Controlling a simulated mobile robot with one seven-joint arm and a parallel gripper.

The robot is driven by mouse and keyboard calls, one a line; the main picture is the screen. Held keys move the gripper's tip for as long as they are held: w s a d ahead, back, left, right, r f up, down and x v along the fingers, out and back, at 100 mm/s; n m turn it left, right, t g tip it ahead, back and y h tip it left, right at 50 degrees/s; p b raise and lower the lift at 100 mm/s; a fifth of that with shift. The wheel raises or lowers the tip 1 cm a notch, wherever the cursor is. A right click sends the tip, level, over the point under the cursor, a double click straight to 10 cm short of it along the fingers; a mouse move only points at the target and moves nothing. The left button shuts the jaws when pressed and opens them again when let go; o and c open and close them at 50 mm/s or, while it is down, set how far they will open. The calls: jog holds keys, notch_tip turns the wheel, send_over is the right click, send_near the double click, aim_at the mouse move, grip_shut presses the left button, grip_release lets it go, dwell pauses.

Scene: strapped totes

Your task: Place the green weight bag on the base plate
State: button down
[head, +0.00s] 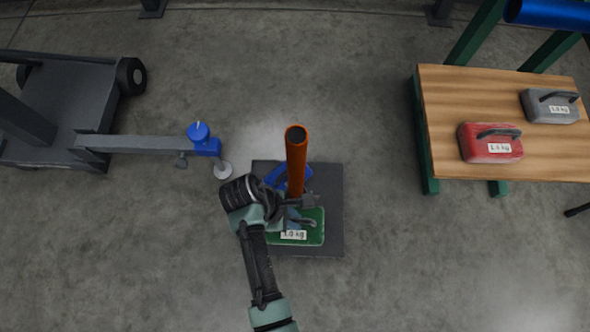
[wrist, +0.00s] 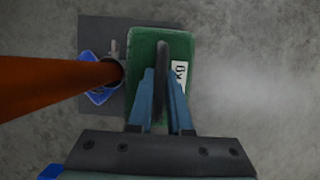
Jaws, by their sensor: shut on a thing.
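The green weight bag (head: 312,236) has a dark handle and a white label. My gripper (head: 294,212) is shut on its handle, and the wrist view shows the fingers (wrist: 162,88) on both sides of that handle. The bag (wrist: 143,58) hangs or rests over the front part of the dark square base plate (head: 333,190). I cannot tell whether its underside touches the plate. The plate (wrist: 93,35) also shows left of the bag in the wrist view. An orange post (head: 296,160) rises from the plate, beside the bag, with a blue bracket (head: 274,177) at its foot.
A wooden-topped bench (head: 450,110) at the right carries a red weight bag (head: 478,150) and a grey weight bag (head: 540,113). A dark wheeled cart (head: 45,110) stands left, its arm (head: 140,144) ending in a blue clamp (head: 203,145) near the plate. Floor right of the plate is clear.

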jog(key=shift+w+f, duration=0.2)
jog(key=shift+f, duration=0.15)
notch_tip(320, 180, down, 17)
jog(key=b, duration=1.2)
jog(key=shift+f+b, duration=0.15)
jog(key=shift+b, duration=0.25)
jog(key=c, duration=1.3)
grip_release()
jog(key=shift+s+f, duration=0.1)
jog(key=shift+f, duration=0.05)
jog(key=o, duration=0.5)
jog(key=shift+c, duration=0.2)
